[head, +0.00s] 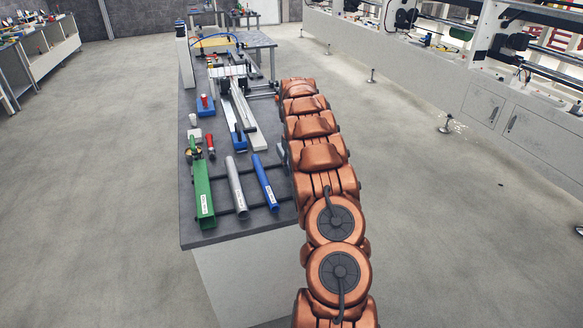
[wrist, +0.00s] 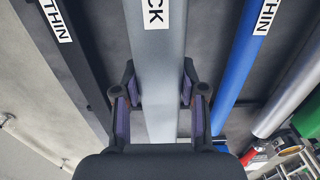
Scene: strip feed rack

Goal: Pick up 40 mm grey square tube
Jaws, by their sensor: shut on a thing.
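A grey square tube (wrist: 160,60) with a white label, of which "CK" shows, runs through the middle of the wrist view. My gripper (wrist: 160,92) has one finger on each side of this tube, closed against its side walls. I cannot tell whether the tube is lifted clear of what is under it. In the head view my copper-coloured arm hides the gripper and nearly all of this tube.
A blue tube (head: 265,182) marked "THIN" in the wrist view (wrist: 238,60), a round silver tube (head: 237,187) and a green square tube (head: 203,190) lie on the dark table (head: 225,235). A black tube (wrist: 75,60) runs on the grey tube's other side.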

